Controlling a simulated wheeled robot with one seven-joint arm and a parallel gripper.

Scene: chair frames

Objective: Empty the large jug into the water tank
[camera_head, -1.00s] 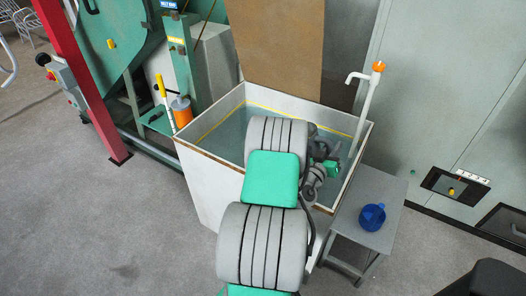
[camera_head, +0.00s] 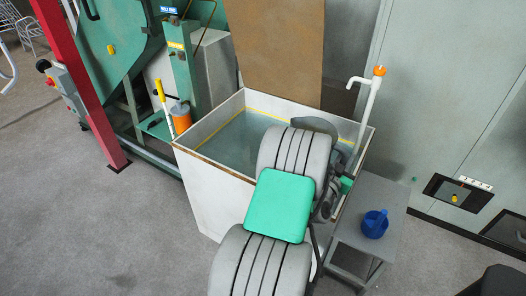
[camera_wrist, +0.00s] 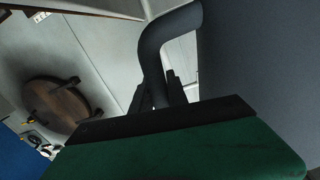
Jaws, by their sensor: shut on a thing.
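The water tank (camera_head: 215,187) is a large open white box with a yellow line inside its rim and water in it. My gripper (camera_wrist: 158,97) is shut on the curved dark grey handle (camera_wrist: 165,45) of the large jug, whose grey body (camera_wrist: 262,60) fills the right of the wrist view. In the head view, a dark grey rounded shape (camera_head: 318,126), probably this jug, shows above the right part of the tank. My arm hides most of it and the gripper. I cannot tell whether water is flowing from it.
A small blue jug (camera_head: 374,223) stands on a grey side table (camera_head: 372,190) right of the tank. A white pipe with an orange cap (camera_head: 379,71) rises at the tank's right back corner. A brown board (camera_head: 275,50) stands behind. Green machinery (camera_head: 120,50) is at the left.

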